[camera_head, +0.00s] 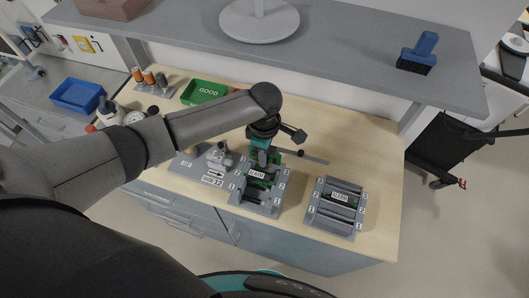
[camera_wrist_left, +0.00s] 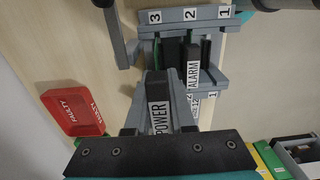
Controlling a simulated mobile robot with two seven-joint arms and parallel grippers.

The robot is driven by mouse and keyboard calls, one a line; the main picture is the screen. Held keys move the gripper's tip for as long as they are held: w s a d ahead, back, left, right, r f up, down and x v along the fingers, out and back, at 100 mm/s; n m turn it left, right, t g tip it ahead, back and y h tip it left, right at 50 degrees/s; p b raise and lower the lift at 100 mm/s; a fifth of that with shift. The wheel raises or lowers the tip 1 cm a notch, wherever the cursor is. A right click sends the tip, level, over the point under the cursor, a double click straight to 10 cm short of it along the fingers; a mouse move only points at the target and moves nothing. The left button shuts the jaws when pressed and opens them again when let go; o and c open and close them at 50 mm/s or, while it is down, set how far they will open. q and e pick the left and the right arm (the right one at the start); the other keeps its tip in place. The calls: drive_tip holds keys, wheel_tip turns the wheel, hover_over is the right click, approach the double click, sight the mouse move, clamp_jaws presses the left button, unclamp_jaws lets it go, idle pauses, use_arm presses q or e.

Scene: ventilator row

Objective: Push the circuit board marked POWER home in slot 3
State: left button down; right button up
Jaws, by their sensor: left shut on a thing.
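In the left wrist view, my left gripper (camera_wrist_left: 163,135) is shut on the dark handle of the POWER board (camera_wrist_left: 158,120). The board's white label faces the camera. It is roughly in line with the 3 mark of the grey rack (camera_wrist_left: 212,78), and the ALARM board (camera_wrist_left: 193,68) stands beside it in line with the 2 mark. How deep the POWER board sits is hidden. In the head view, my left gripper (camera_head: 262,148) is above the back of the same rack (camera_head: 262,208), and the ALARM label (camera_head: 257,173) shows there. My right gripper is out of view.
A second numbered grey rack (camera_head: 330,222) stands to the right on the wooden bench. A green GOOD tray (camera_head: 204,91) and a blue bin (camera_head: 77,95) lie further back. A red FAULTY tray (camera_wrist_left: 75,112) is left in the wrist view.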

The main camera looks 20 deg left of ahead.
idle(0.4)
use_arm(q)
drive_tip(key=shift+p, duration=0.45)
drive_tip(key=shift+f, duration=0.4)
idle(0.5)
drive_tip(key=shift+f+p, duration=0.15)
drive_tip(key=shift+p, duration=0.45)
drive_tip(key=shift+f, duration=0.25)
drive_tip(key=shift+f+b, duration=0.3)
drive_tip(key=shift+f, duration=0.2)
drive_tip(key=shift+f, duration=0.3)
idle(0.5)
drive_tip(key=shift+f+b, duration=0.35)
drive_tip(key=shift+f, duration=0.25)
